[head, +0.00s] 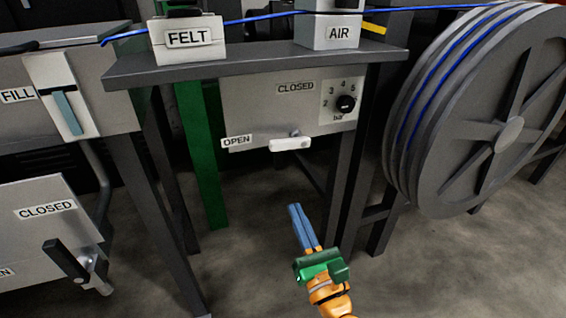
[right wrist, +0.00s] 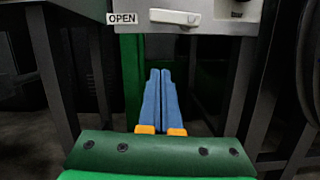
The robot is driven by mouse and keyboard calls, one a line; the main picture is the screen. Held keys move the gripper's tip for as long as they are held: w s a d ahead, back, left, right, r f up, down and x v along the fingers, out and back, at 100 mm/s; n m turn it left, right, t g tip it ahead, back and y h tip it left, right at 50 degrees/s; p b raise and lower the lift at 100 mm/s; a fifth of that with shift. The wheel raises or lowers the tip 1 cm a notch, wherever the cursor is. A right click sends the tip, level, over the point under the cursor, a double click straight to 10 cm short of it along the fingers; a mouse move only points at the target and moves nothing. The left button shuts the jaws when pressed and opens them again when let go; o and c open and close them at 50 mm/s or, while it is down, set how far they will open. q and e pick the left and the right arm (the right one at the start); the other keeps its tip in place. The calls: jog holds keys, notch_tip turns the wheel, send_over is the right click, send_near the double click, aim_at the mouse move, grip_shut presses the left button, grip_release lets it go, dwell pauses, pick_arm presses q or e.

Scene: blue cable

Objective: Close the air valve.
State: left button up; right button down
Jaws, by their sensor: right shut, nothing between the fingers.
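The air valve's white lever (head: 290,145) sits at the lower edge of a light grey panel (head: 260,115) under the box labelled AIR (head: 333,32). It lies about level, its free end pointing left toward the OPEN label (head: 236,141). The CLOSED label (head: 295,88) is above it. The lever also shows at the top of the right wrist view (right wrist: 175,17). My right gripper (head: 295,208) has blue fingers, shut and empty, below and apart from the lever; its fingers point toward the panel in the wrist view (right wrist: 160,72). My left gripper is not in view.
A black pressure dial (head: 346,103) is right of the CLOSED label. A large cable reel (head: 470,110) stands at the right. Dark table legs (head: 350,180) and a green post (head: 203,160) flank the panel. Another panel with a black lever (head: 66,259) is lower left.

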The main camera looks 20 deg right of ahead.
aim_at(288, 141)
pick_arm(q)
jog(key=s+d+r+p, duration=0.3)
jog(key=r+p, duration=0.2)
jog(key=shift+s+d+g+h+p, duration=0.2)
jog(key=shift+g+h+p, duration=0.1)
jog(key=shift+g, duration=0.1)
pick_arm(e)
jog(key=w+r, duration=0.6)
jog(key=w, duration=0.3)
jog(key=shift+w+d, duration=0.15)
jog(key=shift+w, duration=0.25)
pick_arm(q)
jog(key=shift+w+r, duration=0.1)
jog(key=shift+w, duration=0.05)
pick_arm(e)
jog(key=shift+r, duration=0.15)
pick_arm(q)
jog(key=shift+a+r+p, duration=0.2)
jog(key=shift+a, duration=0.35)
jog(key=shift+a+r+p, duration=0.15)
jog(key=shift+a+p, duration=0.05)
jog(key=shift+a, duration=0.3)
pick_arm(e)
jog(key=shift+r+m+h, duration=0.35)
jog(key=shift+m+h, duration=0.05)
jog(key=shift+m, duration=0.5)
